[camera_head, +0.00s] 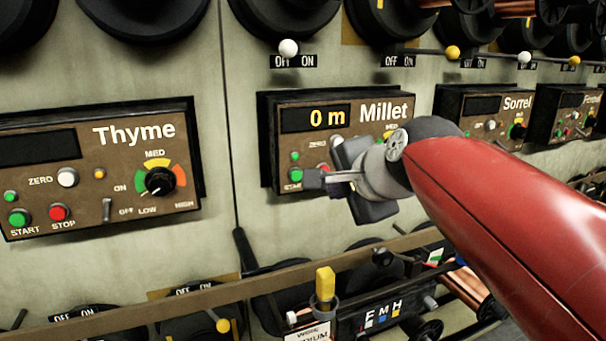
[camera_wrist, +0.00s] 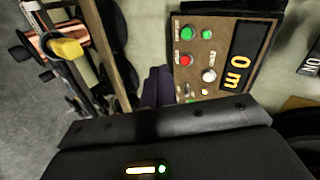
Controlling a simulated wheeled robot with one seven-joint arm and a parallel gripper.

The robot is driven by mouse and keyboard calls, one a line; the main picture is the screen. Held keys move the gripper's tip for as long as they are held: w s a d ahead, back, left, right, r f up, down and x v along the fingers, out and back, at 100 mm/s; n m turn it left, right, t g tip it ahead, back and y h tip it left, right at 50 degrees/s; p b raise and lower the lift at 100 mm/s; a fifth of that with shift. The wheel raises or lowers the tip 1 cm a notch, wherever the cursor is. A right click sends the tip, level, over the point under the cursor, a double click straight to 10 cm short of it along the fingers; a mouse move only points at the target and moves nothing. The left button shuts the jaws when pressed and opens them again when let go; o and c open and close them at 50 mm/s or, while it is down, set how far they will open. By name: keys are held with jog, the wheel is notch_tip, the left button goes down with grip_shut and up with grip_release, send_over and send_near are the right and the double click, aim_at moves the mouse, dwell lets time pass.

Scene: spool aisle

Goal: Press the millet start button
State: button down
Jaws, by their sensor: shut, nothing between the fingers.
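The Millet panel (camera_head: 284,127) is a brown box in the middle of the head view, its display (camera_head: 315,118) lit with "0 m". Its green start button (camera_head: 296,174) is at the lower left, with a small green lamp above it. In the wrist view the panel appears turned sideways, with the start button (camera_wrist: 187,34) above the red stop button (camera_wrist: 187,61).
The Thyme panel (camera_head: 98,178), with a dark display, is to the left. The Sorrel panel (camera_head: 487,112) is to the right. A horizontal rail (camera_head: 190,305) runs below the panels, near a yellow-capped lever (camera_head: 325,284). Black spools hang above.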

jog(key=shift+w+a+r+m, duration=0.25)
jog(key=shift+w+r+m, duration=0.2)
jog(key=shift+r, duration=0.15)
jog(key=shift+w+a+r+m, duration=0.2)
jog(key=shift+w+r+m, duration=0.15)
jog(key=shift+w+r, duration=0.15)
send_near(298, 175)
notch_tip(298, 175, down, 4)
jog(key=w, duration=0.2)
jog(key=w+a, duration=0.1)
jog(key=w, duration=0.1)
jog(key=shift+a+r, duration=0.2)
jog(key=shift+a, duration=0.05)
jog(key=shift+w+a+p, duration=0.15)
jog(key=shift+w+p, duration=0.15)
jog(key=shift+w, duration=0.15)
